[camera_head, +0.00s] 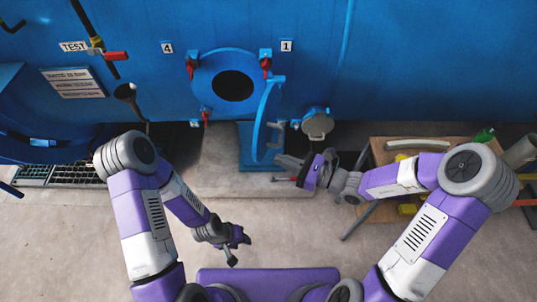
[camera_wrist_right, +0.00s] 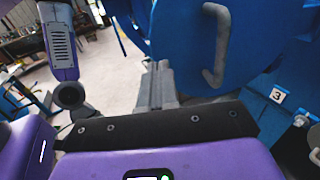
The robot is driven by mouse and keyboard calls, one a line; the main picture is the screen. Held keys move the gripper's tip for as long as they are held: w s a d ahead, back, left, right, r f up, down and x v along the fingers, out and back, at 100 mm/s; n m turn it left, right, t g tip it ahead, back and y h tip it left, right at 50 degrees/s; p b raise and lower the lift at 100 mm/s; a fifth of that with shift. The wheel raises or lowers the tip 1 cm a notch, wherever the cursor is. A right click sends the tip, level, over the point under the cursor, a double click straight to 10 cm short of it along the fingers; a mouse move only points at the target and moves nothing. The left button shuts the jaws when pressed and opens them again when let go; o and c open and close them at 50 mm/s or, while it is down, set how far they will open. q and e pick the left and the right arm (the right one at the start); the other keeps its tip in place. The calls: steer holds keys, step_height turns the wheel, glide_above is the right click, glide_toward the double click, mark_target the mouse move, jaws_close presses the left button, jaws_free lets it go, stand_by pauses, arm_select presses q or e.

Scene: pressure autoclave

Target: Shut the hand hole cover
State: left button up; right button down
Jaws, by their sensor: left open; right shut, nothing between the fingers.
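The hand hole cover (camera_head: 266,122) is a blue round plate seen nearly edge-on in the head view. It stands swung open, out from the right side of the blue hand hole ring (camera_head: 208,82) with its dark opening (camera_head: 233,85). In the right wrist view the cover (camera_wrist_right: 184,50) fills the upper middle, with a grey handle (camera_wrist_right: 220,45) on its face. My right gripper (camera_head: 278,168) is shut and empty near the cover's lower edge; its fingers (camera_wrist_right: 158,85) show in front of the cover. Whether they touch cannot be told. My left gripper (camera_head: 236,250) is open, low and away from the cover.
Red-handled clamps (camera_head: 190,68) sit around the ring. A grey round fitting (camera_head: 318,125) juts from the vessel right of the cover. A wooden cart (camera_head: 380,155) with tools stands at the right. The floor (camera_head: 290,235) between my arms is clear.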

mark_target(259, 152)
steer(key=x, duration=0.4)
steer(key=shift+w+a, duration=0.1)
steer(key=shift+a, duration=0.3)
steer(key=shift+w, duration=0.1)
